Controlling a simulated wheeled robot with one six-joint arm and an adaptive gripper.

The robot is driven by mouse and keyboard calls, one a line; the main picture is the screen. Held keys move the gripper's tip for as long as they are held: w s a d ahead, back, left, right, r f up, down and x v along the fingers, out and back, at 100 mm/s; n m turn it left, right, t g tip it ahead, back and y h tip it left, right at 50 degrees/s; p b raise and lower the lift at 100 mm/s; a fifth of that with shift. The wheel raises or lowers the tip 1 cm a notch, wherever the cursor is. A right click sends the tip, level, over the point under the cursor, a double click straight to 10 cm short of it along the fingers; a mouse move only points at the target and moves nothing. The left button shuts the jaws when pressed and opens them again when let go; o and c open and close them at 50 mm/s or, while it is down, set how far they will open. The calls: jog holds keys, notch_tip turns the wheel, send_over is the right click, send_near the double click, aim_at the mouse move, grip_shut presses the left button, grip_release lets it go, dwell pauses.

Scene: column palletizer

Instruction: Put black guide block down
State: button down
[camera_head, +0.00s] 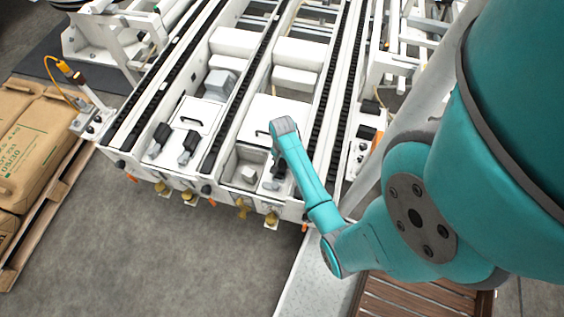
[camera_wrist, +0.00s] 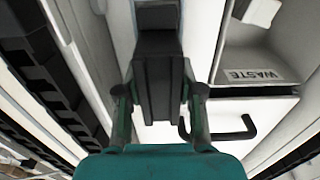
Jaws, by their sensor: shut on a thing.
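The black guide block (camera_wrist: 158,75) is upright in the middle of the wrist view, between the two fingers of my gripper (camera_wrist: 158,92). The fingers are shut on its sides. A pale surface lies behind it, but I cannot tell whether the block touches anything below. In the head view, the grey wrist end of my teal arm is over the front bay of the white machine (camera_head: 230,175).
A bin marked WASTE (camera_wrist: 255,74) and a black handle (camera_wrist: 222,130) are right of the block. Dark conveyor chains (camera_head: 225,118) run along the machine. Two black devices (camera_head: 187,147) stand in the left bay. Stacked sacks (camera_head: 38,145) sit far left.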

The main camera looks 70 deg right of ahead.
jog(key=shift+f, duration=0.5)
jog(key=c, duration=0.7)
grip_release()
jog(key=shift+f, duration=0.1)
